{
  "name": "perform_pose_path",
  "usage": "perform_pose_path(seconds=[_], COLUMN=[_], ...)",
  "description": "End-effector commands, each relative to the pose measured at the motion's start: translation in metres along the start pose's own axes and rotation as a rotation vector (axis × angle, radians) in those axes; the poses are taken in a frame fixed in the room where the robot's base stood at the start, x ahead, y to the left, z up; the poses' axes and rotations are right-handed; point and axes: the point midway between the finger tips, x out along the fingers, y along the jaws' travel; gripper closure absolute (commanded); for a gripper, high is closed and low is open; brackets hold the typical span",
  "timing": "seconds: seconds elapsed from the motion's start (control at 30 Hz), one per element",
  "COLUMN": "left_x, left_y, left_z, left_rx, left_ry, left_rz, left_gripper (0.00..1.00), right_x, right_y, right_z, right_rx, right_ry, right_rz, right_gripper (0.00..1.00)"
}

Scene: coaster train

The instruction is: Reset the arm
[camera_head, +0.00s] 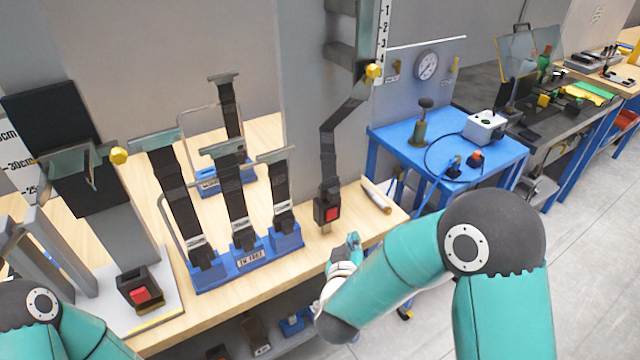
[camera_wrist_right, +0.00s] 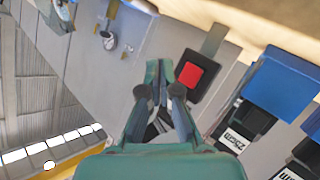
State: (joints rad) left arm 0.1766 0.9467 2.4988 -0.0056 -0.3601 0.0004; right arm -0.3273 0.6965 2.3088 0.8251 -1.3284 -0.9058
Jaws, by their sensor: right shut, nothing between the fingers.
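My right arm reaches in from the lower right in the head view, and its gripper (camera_head: 352,243) is at the front edge of the wooden bench. Its teal fingers are together and empty, and they also show in the right wrist view (camera_wrist_right: 160,75). A black buckle with a red button (camera_head: 328,209) hangs on a dark strap just left of and beyond the right gripper. In the right wrist view the buckle (camera_wrist_right: 194,74) is beside the fingertips, and I cannot tell whether they touch. Part of my left arm shows at the lower left, but its gripper is out of view.
A blue rack (camera_head: 247,257) holds several upright belt straps on the wooden bench (camera_head: 240,290). Another red-button buckle (camera_head: 138,290) stands on a pale plate at the left. A blue table (camera_head: 442,147) with a gauge stand lies beyond. Grey floor (camera_head: 590,250) is open at the right.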

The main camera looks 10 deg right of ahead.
Motion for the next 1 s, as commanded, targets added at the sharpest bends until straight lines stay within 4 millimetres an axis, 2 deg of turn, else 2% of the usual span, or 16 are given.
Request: perform_pose_path(seconds=[0.17, 0.27, 0.37, 0.47, 0.57, 0.6, 0.67, 0.7, 0.77, 0.8, 0.9, 1.0], left_x=[0.000, 0.000, 0.000, 0.000, 0.000, 0.000, 0.000, 0.000, 0.000, 0.000, 0.000, 0.000], left_y=[0.000, 0.000, 0.000, 0.000, 0.000, 0.000, 0.000, 0.000, 0.000, 0.000, 0.000, 0.000], left_z=[0.000, 0.000, 0.000, 0.000, 0.000, 0.000, 0.000, 0.000, 0.000, 0.000, 0.000, 0.000], left_rx=[0.000, 0.000, 0.000, 0.000, 0.000, 0.000, 0.000, 0.000, 0.000, 0.000, 0.000, 0.000], left_ry=[0.000, 0.000, 0.000, 0.000, 0.000, 0.000, 0.000, 0.000, 0.000, 0.000, 0.000, 0.000], left_rz=[0.000, 0.000, 0.000, 0.000, 0.000, 0.000, 0.000, 0.000, 0.000, 0.000, 0.000, 0.000], left_gripper=[0.60, 0.60, 0.60, 0.60, 0.60, 0.60, 0.60, 0.60, 0.60, 0.60, 0.60, 0.60], right_x=[0.002, 0.009, 0.021, 0.032, 0.032, 0.028, 0.016, 0.005, -0.015, -0.032, -0.076, -0.118], right_y=[0.003, 0.011, 0.025, 0.035, 0.019, 0.009, -0.009, -0.022, -0.040, -0.053, -0.078, -0.096], right_z=[0.003, 0.016, 0.046, 0.096, 0.155, 0.177, 0.208, 0.227, 0.251, 0.265, 0.289, 0.299], right_rx=[0.001, 0.000, -0.009, -0.044, -0.029, -0.004, 0.047, 0.086, 0.147, 0.186, 0.269, 0.321], right_ry=[-0.006, -0.035, -0.098, -0.185, -0.296, -0.346, -0.427, -0.486, -0.578, -0.644, -0.808, -0.958], right_rz=[0.006, 0.025, 0.056, 0.044, -0.084, -0.149, -0.249, -0.318, -0.418, -0.483, -0.626, -0.734], right_gripper=[1.00, 1.00, 1.00, 1.00, 1.00, 1.00, 1.00, 1.00, 1.00, 1.00, 1.00, 1.00])
